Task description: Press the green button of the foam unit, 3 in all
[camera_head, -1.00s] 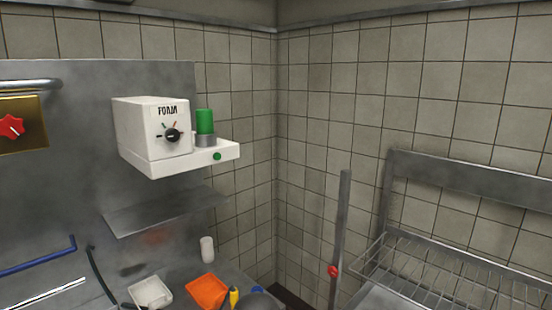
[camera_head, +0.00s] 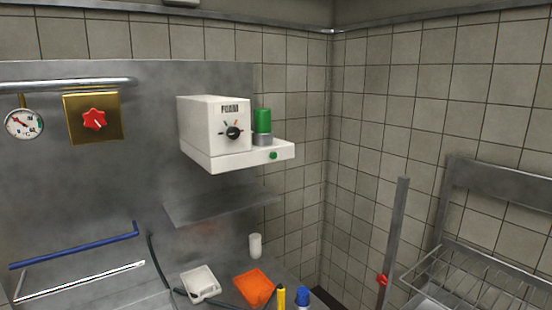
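The foam unit (camera_head: 214,135) is a white box on the steel back wall, marked FOAM, with a black dial (camera_head: 233,132) on its front. A green cylinder (camera_head: 263,120) stands in a grey collar on the unit's white ledge. A small round green button (camera_head: 273,156) sits on the front edge of that ledge, below the cylinder. Neither of my grippers shows in the head view.
A steel shelf (camera_head: 215,207) juts out below the unit. On the counter are a white tray (camera_head: 200,284), an orange tray (camera_head: 254,288), a white cup (camera_head: 255,245) and a yellow bottle (camera_head: 281,296). A wire rack (camera_head: 470,285) stands at right.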

